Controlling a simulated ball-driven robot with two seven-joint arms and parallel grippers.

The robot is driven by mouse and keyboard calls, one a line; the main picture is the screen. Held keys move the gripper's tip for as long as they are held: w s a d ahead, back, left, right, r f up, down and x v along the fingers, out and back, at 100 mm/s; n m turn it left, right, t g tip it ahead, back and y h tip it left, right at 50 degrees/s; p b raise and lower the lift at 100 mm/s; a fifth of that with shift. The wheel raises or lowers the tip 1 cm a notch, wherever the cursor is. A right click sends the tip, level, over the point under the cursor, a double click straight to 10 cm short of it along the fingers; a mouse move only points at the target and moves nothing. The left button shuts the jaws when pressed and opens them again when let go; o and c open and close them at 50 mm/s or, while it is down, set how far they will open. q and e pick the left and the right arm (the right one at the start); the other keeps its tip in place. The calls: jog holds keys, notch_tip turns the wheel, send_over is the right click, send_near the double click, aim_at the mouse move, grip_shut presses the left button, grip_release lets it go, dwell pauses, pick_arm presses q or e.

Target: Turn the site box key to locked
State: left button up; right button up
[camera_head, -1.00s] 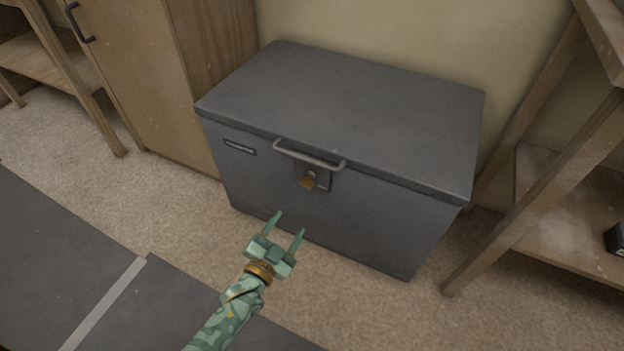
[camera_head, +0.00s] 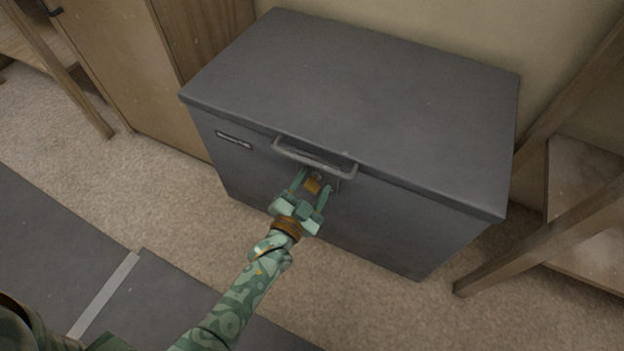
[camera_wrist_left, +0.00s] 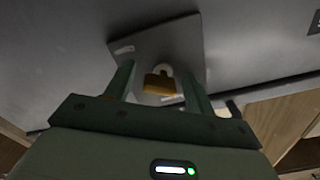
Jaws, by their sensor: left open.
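The site box (camera_head: 375,85) is a dark grey chest with its lid down and a bar handle (camera_head: 313,158) on its front. A brass-coloured key (camera_head: 313,185) sits at the lock plate below the handle. In the left wrist view the key (camera_wrist_left: 160,82) shows between the fingers, in front of the lock plate (camera_wrist_left: 158,45). My left gripper (camera_head: 312,188) is open, with one finger on each side of the key. I cannot tell whether either finger touches it. My right gripper is not in view.
A wooden cabinet (camera_head: 150,75) stands left of the box. A wooden shelf frame (camera_head: 560,235) stands at the right. A dark mat (camera_head: 60,235) with a pale stripe lies on the carpet at the lower left.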

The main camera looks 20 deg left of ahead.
pick_arm(q)
jog(key=c, duration=1)
